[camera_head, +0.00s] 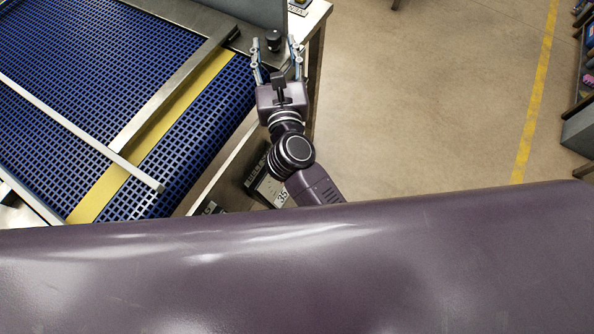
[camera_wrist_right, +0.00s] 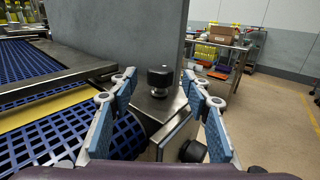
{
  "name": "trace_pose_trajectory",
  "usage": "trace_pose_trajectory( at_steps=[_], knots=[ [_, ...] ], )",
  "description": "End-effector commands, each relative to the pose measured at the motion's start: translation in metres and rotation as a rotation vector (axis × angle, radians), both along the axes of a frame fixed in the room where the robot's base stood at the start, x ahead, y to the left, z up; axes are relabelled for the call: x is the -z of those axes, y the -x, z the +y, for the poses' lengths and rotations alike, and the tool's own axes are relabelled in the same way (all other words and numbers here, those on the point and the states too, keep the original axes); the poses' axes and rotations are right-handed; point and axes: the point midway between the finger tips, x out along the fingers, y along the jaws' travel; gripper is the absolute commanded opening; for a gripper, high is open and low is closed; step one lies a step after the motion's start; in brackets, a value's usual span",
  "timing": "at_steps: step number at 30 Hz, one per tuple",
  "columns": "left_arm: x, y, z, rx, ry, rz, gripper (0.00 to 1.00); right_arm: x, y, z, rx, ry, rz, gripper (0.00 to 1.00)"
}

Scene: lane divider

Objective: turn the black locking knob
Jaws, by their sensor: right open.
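The black locking knob (camera_head: 273,40) sits on a steel plate at the far corner of the conveyor. It also shows upright in the right wrist view (camera_wrist_right: 160,78), between the two finger ends in the picture. My right gripper (camera_head: 275,45) is open, with its blue-padded fingers to the left and right of the knob. Both fingers also show in the wrist view (camera_wrist_right: 159,82), with visible gaps to the knob and no contact seen. How the fingertips compare with the knob in height is hard to tell. My left gripper is out of view.
A blue mesh conveyor belt (camera_head: 90,60) with a yellow strip (camera_head: 175,120) and a steel divider bar (camera_head: 170,95) lies on the left. A grey upright panel (camera_wrist_right: 130,35) stands behind the knob. A second black knob (camera_wrist_right: 193,151) sits lower, near the right finger. Open floor (camera_head: 420,100) lies right.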

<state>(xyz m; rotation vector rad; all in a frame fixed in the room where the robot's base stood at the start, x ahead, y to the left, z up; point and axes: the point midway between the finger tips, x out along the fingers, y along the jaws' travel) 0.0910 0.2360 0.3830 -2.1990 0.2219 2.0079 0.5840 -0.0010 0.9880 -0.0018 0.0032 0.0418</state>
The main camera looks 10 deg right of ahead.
Motion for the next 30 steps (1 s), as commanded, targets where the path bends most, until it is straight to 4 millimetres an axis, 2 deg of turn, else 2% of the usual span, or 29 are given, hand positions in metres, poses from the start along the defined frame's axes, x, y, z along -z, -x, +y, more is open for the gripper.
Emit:
trace_pose_trajectory(
  at_steps=[1, 6, 12, 18, 24, 30],
  knots=[
    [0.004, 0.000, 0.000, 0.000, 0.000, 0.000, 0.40, 0.003, 0.012, 0.000, -0.001, -0.002, 0.002, 0.44],
    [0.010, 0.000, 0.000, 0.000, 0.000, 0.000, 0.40, 0.001, 0.045, -0.002, -0.004, 0.004, -0.004, 0.44],
    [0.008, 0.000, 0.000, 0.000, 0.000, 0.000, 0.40, -0.038, 0.050, 0.001, -0.078, 0.244, -0.167, 0.44],
    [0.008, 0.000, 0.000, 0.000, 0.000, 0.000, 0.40, -0.059, 0.064, 0.012, -0.153, 0.490, -0.300, 0.44],
    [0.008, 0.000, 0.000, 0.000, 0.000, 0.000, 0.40, -0.066, 0.081, 0.027, -0.235, 0.749, -0.414, 0.44],
    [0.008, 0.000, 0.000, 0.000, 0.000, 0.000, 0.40, -0.058, 0.100, 0.040, -0.325, 1.016, -0.504, 0.44]
  ],
)
